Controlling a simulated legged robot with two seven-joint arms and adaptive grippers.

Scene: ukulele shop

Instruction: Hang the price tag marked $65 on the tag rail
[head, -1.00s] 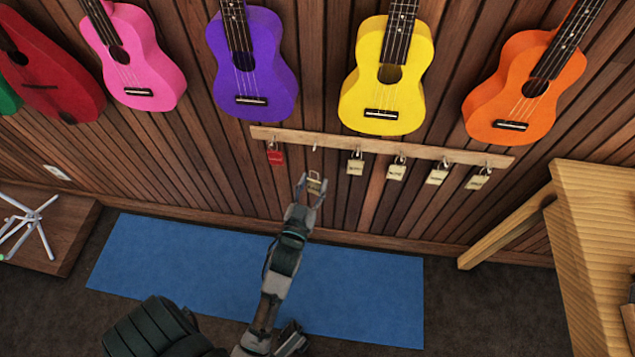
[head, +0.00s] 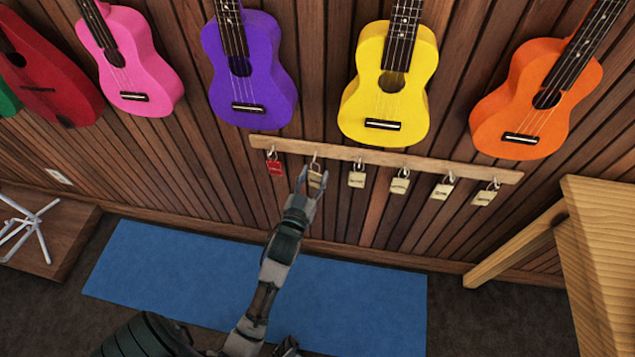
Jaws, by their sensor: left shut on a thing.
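The wooden tag rail (head: 385,156) runs along the wall below the ukuleles. My left gripper (head: 311,181) is at the rail's left part, shut on a cream price tag (head: 315,179). The tag's loop is up at the second hook from the left; I cannot tell whether it is around the hook or just in front of it. The print on the held tag is too small to read. A red tag (head: 275,167) hangs on the hook to its left. More cream tags, the nearest a cream tag (head: 357,179), hang to its right.
A yellow ukulele (head: 390,85) and a purple ukulele (head: 250,75) hang just above the rail. A wooden bench (head: 595,225) stands at the right. A blue mat (head: 180,270) lies on the floor below. A white stand (head: 30,225) is at the left.

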